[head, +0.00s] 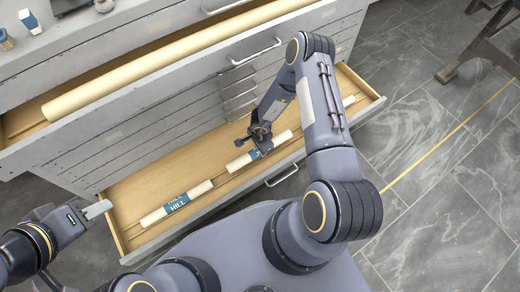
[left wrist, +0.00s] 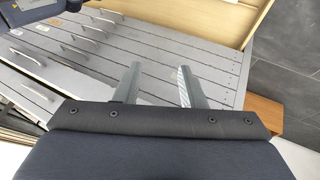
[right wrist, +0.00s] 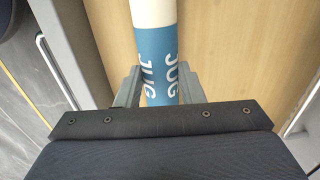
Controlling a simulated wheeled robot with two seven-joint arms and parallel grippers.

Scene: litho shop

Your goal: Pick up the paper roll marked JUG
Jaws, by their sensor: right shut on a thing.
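The paper roll marked JUG (right wrist: 157,55) is cream with a blue band, and its lettering reads clearly in the right wrist view. In the head view this roll (head: 239,163) lies along the open lower drawer (head: 150,180), its band partly hidden by my gripper. My right gripper (head: 260,139) is shut on the roll at the blue band, with a finger on each side of it. Whether the roll is clear of the drawer floor I cannot tell. My left gripper (head: 99,209) is open and empty beside the drawer's left end; its fingers stand apart in the left wrist view (left wrist: 158,85).
A roll marked HILL (head: 176,204) lies left of the JUG roll in the same drawer, and part of another roll (head: 348,101) shows to the right. An open upper drawer holds a long cream roll (head: 150,60). Tiled floor (head: 440,200) is open at right.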

